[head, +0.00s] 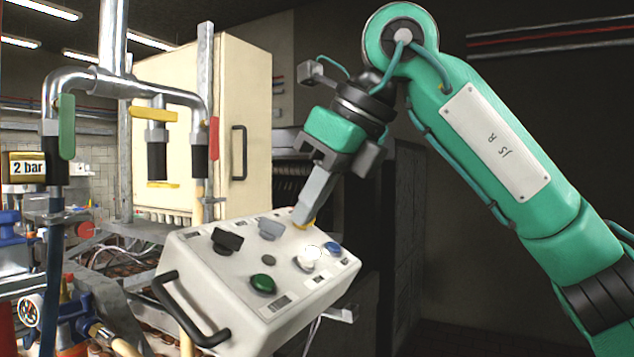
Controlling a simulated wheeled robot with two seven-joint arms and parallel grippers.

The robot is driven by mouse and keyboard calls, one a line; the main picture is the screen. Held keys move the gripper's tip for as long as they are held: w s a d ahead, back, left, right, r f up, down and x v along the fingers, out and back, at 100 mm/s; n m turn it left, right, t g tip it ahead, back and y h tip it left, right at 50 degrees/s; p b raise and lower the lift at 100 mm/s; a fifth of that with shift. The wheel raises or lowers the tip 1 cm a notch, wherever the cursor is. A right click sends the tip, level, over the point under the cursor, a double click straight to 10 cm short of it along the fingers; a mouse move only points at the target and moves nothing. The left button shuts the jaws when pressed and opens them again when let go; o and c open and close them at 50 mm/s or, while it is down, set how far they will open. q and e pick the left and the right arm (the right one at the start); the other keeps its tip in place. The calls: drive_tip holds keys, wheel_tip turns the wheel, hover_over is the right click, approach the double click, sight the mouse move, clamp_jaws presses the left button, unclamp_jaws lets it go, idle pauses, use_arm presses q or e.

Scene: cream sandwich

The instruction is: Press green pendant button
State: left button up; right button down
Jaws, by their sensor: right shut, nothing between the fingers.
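The pendant is a white control box (215,275) with a black handle on its left side, tilted in the lower middle of the head view. Its green button (263,284) sits near the front edge of the top face and is uncovered. A white button (309,256), a blue button (333,248), a black switch and a grey switch share the face. My right gripper (310,212) is shut and empty. Its tips are at the far edge of the box, over a yellow part, behind and to the right of the green button. Contact there cannot be told. My left gripper is not in view.
Metal pipes with a green lever (67,127), a yellow lever (153,114) and a red lever (214,138) stand at the left. A cream cabinet (188,120) is behind them. A pressure gauge (31,311) and hoses are at lower left.

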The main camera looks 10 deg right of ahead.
sight(267, 280)
drive_tip(key=p+x, duration=0.2)
drive_tip(key=x, duration=0.6)
drive_tip(key=shift+a+r, duration=0.1)
drive_tip(key=shift+w+a+f+p, duration=0.2)
drive_tip(key=shift+f+p, duration=0.2)
drive_tip(key=shift+f, duration=0.3)
drive_tip(key=shift+a, duration=0.1)
